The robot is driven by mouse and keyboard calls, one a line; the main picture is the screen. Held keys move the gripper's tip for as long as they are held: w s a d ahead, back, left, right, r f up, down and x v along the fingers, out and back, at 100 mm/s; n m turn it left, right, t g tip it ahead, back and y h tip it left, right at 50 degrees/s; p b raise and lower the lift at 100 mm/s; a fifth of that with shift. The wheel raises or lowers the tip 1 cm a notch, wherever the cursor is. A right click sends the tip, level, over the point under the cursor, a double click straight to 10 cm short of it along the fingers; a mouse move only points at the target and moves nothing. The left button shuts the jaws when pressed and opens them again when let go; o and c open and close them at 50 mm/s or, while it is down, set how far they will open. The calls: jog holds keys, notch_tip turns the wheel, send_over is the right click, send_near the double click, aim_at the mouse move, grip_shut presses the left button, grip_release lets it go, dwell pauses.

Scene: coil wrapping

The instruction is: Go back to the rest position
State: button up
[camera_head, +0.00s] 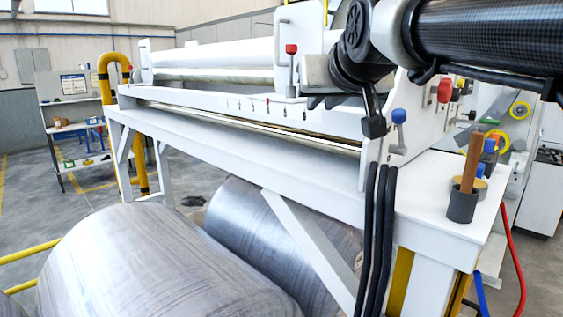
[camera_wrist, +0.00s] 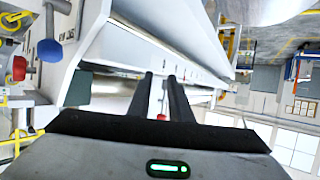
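My gripper (camera_wrist: 164,78) shows in the wrist view as two dark parallel fingers standing apart, with nothing held between them. A small red spot on the machine shows through the gap. In the head view my arm comes in from the upper right over the white machine (camera_head: 190,108), and its end is near the machine's right part, where the fingers are hard to make out. A red-knobbed lever (camera_head: 291,48) stands left of my arm's end. A blue-knobbed lever (camera_head: 398,116) is just below and right of it.
Large grey coils (camera_head: 150,265) lie below the machine's frame. A grey cup (camera_head: 462,204) with a brown stick stands on the right ledge. Black cables hang at the frame. A yellow rail (camera_head: 105,75) and a shelf (camera_head: 70,125) are at left. Open floor shows at far left.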

jog(key=s+d+f+g+p, duration=0.1)
jog(key=s+d+f+g, duration=0.2)
jog(key=s+f, duration=0.9)
jog(key=s+d+f+m+g+h, duration=0.1)
jog(key=s+d+f+g, duration=0.2)
jog(key=s+f, duration=0.9)
notch_tip(320, 180, down, 2)
jog(key=shift+s+d+f+g+h+p, duration=0.2)
jog(key=shift+f+g+h+p, duration=0.15)
jog(key=shift+g, duration=0.55)
jog(key=shift+r, duration=0.2)
